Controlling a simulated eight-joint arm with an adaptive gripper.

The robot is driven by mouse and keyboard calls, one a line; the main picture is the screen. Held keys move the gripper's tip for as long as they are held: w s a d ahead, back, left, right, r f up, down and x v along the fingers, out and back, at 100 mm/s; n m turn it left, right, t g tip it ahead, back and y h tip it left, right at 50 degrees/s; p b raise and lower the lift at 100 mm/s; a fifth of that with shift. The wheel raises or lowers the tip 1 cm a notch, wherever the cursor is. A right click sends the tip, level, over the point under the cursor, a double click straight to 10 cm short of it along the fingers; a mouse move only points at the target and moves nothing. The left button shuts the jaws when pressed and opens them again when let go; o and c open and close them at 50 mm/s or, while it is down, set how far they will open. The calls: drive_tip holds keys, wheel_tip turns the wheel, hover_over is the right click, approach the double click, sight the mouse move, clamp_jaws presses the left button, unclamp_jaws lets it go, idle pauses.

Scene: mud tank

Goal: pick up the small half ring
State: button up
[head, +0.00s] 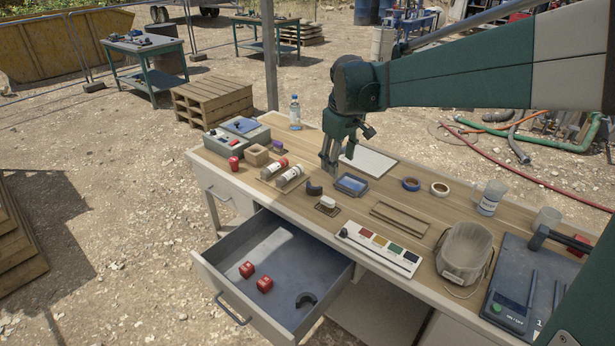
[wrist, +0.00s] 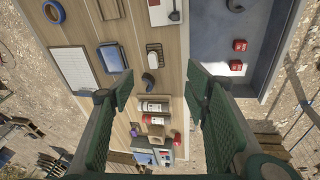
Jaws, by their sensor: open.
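A small dark half ring (head: 314,187) lies on the wooden workbench, between the spray cans and the white block. It also shows in the wrist view (wrist: 149,80), between my fingers in the picture but well below them. A second dark half ring (head: 305,300) lies in the open drawer; it looks slightly larger in the head view, though it is also nearer. My gripper (head: 329,168) points down above the bench, behind the first half ring. In the wrist view my gripper (wrist: 160,88) has its two fingers wide apart with nothing between them.
The open drawer (head: 225,285) juts from the bench front, with red cubes (head: 264,285) inside. Close to the bench half ring are cans (head: 288,172), a white block on a rack (head: 327,203) and a blue tray (head: 351,185). A bucket (head: 464,255) stands farther right.

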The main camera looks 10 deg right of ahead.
drive_tip(key=w+a+f+n+g+p, duration=0.15)
drive_tip(key=w+f, duration=0.25)
drive_tip(key=w, duration=0.4)
drive_tip(key=w+a+f+n+p, duration=0.1)
drive_tip(key=w+f+n, duration=0.1)
drive_tip(key=w+f, duration=0.35)
drive_tip(key=n+g+p, duration=0.2)
drive_tip(key=n, duration=0.1)
approach(313, 190)
drive_tip(key=w+f, duration=0.2)
drive_tip(key=shift+w+a+h, duration=0.2)
drive_tip(key=shift+h, duration=0.2)
drive_tip(key=shift+f, duration=0.1)
drive_tip(key=shift+d+f, duration=0.15)
drive_tip(key=shift+f, duration=1.05)
drive_tip(key=shift+f, duration=0.1)
drive_tip(key=shift+s+d+f+b, duration=0.1)
drive_tip(key=shift+f+b, duration=0.05)
drive_tip(key=shift+f, duration=0.65)
drive_tip(key=shift+s+d+f+b, duration=0.1)
drive_tip(key=shift+d+f+b, duration=0.1)
drive_tip(key=shift+f, duration=0.65)
drive_tip(key=shift+d+f+b, duration=0.1)
drive_tip(key=shift+f+b, duration=0.05)
drive_tip(key=shift+f, duration=0.65)
drive_tip(key=shift+c, duration=0.6)
